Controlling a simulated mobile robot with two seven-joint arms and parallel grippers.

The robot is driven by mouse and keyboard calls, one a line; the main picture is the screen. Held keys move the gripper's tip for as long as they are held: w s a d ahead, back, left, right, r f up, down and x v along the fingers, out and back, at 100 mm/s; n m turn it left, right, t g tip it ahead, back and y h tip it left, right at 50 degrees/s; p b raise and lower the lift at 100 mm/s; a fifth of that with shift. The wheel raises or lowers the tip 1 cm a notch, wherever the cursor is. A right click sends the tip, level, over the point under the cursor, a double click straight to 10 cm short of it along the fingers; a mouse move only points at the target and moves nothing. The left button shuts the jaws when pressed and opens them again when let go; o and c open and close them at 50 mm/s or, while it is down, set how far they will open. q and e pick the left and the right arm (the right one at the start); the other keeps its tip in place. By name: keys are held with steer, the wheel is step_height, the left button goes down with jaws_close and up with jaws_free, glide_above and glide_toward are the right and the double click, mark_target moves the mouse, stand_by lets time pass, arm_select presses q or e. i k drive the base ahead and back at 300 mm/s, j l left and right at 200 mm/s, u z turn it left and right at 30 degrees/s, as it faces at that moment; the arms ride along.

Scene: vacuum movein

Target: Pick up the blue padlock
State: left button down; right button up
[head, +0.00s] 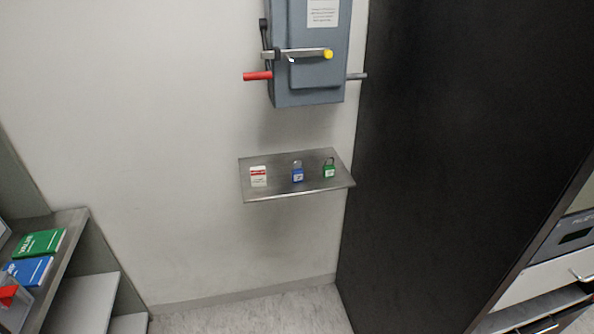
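The blue padlock (297,175) stands upright on a small metal wall shelf (318,186), with its shackle upward and a pale label on its front. Gaps show between the three. Neither of my grippers is in the head view, and nothing touches the blue padlock.
A grey switch box (312,75) with a red handle (257,76) and a yellow-tipped bar hangs above the shelf. A tall black cabinet side (450,150) stands close on the right. Shelving (66,240) with green and blue boxes is at lower left. Floor shows below.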

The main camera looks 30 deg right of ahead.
mark_target(298, 174)
steer(key=i+z, duration=0.1)
steer(key=z, duration=0.95)
steer(key=i+j+z, duration=0.3)
steer(key=j+z, duration=0.3)
steer(key=i+j+z, duration=0.15)
steer(key=j+z, duration=0.15)
steer(key=i+j+z, duration=0.15)
steer(key=j, duration=0.35)
steer(key=j+z, duration=0.15)
steer(key=j, duration=0.4)
steer(key=i, duration=0.05)
